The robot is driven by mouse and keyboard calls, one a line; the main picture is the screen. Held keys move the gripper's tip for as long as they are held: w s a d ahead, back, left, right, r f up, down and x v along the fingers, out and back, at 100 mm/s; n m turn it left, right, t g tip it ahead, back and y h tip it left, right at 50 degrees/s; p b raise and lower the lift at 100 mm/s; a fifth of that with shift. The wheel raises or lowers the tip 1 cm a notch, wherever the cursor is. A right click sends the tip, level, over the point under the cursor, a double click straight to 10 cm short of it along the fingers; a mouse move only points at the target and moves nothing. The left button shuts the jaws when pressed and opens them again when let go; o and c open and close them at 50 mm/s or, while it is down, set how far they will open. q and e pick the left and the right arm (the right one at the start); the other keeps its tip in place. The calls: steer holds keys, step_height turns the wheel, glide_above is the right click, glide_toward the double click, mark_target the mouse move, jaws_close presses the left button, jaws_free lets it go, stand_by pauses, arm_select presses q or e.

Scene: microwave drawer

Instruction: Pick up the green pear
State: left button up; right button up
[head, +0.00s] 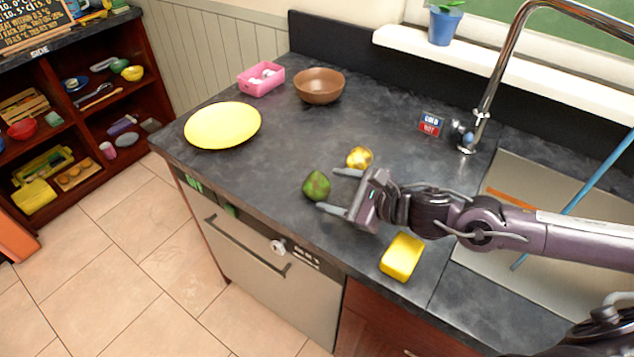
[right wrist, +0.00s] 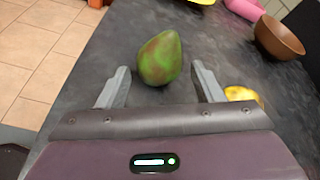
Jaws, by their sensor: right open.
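The green pear (head: 316,186), with reddish-brown patches, rests on the dark countertop (head: 250,172) near its front edge. My right gripper (head: 327,190) is open and level with the counter, its fingers pointing at the pear from the right. In the right wrist view the pear (right wrist: 160,58) stands just ahead of and between the two open fingertips (right wrist: 160,75). Touch between the fingers and the pear cannot be made out. My left gripper is not in view.
A yellow round fruit (head: 359,158) lies close to the gripper's far finger. A yellow sponge (head: 402,257) lies by the front edge. A yellow plate (head: 223,125), pink box (head: 261,79) and brown bowl (head: 319,86) stand farther back. The sink (head: 535,185) is at right.

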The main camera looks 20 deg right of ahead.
mark_target(325, 187)
steer(key=x, duration=0.1)
steer(key=p+x, duration=0.1)
steer(key=x, duration=0.1)
steer(key=shift+a+r, duration=0.1)
steer(key=shift+r, duration=0.15)
steer(key=shift+w+a+f, duration=0.2)
steer(key=shift+f, duration=0.1)
steer(key=shift+r, duration=0.1)
steer(key=c, duration=0.8)
steer(key=shift+c, duration=0.2)
